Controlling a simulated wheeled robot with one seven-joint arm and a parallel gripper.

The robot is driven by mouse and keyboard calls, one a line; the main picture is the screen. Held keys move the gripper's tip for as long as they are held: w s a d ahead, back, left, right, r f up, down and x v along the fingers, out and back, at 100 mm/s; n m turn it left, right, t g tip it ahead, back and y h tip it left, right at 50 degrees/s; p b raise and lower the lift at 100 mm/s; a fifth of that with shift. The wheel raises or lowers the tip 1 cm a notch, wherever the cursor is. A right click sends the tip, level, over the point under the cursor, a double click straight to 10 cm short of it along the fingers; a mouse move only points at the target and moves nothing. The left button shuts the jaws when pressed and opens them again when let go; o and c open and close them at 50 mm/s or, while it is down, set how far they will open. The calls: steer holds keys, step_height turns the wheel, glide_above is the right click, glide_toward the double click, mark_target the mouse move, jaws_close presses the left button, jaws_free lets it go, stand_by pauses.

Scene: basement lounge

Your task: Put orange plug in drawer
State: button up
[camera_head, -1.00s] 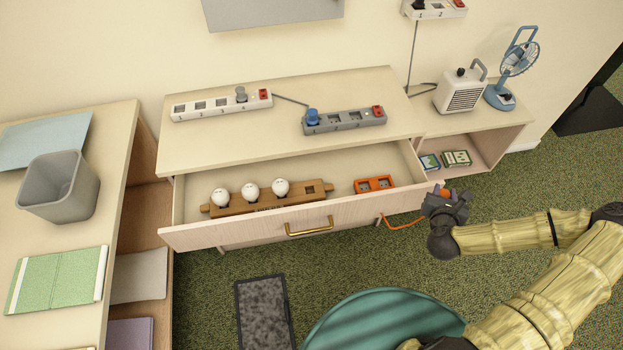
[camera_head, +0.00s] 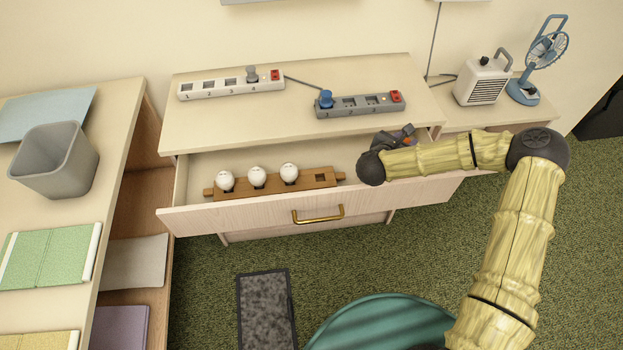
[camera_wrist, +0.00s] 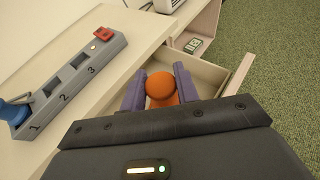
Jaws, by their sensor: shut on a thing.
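The drawer (camera_head: 245,213) stands pulled open under the cabinet top, with a brass handle on its front. My gripper (camera_head: 408,130) is over the right end of the open drawer, close to the cabinet's front edge. In the wrist view its two purple fingers (camera_wrist: 160,91) are shut on the round orange plug (camera_wrist: 160,86). The drawer's right corner (camera_wrist: 236,80) shows beyond the fingers. In the head view my arm hides the drawer's right part, and the plug is barely visible there. How high the plug is above the drawer floor is unclear.
A wooden holder (camera_head: 256,187) with white bulbs lies in the drawer's left and middle. A grey power strip (camera_head: 359,109) with a blue plug and a white power strip (camera_head: 215,89) lie on the cabinet top. A heater (camera_head: 484,82) and a fan (camera_head: 526,88) stand right.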

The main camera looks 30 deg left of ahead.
steer(key=s+a+f+b, duration=0.1)
steer(key=a+f+b, duration=0.2)
steer(key=a+f, duration=0.2)
steer(key=shift+s+a+f+h, duration=0.3)
steer(key=shift+a+f, duration=0.05)
steer(key=shift+f, duration=0.4)
steer(key=f+x, duration=0.1)
steer(key=x, duration=1.1)
steer(key=shift+p, duration=0.35)
steer(key=shift+s+f, duration=0.1)
steer(key=shift+f, duration=0.05)
